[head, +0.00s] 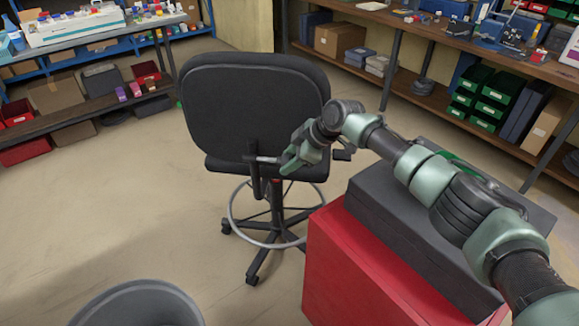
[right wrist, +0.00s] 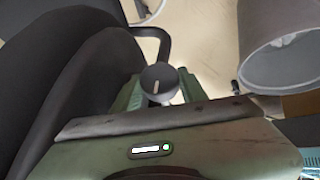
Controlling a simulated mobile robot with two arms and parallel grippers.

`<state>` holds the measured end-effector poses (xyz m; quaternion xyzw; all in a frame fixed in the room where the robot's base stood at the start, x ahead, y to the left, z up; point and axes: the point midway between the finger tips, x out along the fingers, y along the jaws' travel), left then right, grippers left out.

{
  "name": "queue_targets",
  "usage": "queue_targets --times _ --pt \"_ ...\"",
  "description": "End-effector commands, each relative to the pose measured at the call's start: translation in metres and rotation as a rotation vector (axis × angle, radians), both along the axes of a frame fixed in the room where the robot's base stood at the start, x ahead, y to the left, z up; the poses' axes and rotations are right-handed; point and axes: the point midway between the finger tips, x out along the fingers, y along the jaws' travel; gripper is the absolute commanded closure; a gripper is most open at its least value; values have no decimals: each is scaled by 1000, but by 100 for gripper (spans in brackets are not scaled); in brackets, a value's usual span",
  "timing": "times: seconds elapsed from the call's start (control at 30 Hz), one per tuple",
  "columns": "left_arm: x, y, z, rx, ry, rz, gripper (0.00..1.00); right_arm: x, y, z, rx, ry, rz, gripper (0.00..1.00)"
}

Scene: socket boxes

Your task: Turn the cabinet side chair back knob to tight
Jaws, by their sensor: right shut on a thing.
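The black office chair (head: 245,105) stands on the floor with its back towards me. Its dark back also fills the left of the right wrist view (right wrist: 70,75). My right gripper (head: 287,163) is at the lower right of the backrest, by the chair's back post. In the right wrist view a dark round knob (right wrist: 159,82) with a pale line mark sits between my green fingers, and the gripper is shut on it. In the head view the knob is hidden by the gripper. My left gripper is not in view.
A red cabinet (head: 345,270) with a dark case (head: 465,270) on top stands close beneath my right arm. A grey round bin (head: 140,300) is at the lower front. Shelves with bins and boxes line the back and right. Floor left of the chair is clear.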

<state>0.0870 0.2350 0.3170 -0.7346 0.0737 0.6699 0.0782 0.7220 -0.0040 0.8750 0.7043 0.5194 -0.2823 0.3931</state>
Motion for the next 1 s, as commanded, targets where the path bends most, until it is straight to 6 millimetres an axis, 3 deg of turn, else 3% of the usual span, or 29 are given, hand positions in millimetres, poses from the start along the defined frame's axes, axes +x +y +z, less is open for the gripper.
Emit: queue_targets --times 0.5,0.53,0.6,1.0 --pt "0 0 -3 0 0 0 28 -1 1 -1 2 22 0 98" --pt "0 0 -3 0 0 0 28 -1 1 -1 2 22 0 50" --pt "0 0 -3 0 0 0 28 -1 1 -1 2 20 0 36" --pt "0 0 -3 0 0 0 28 -2 -4 5 4 16 0 36"
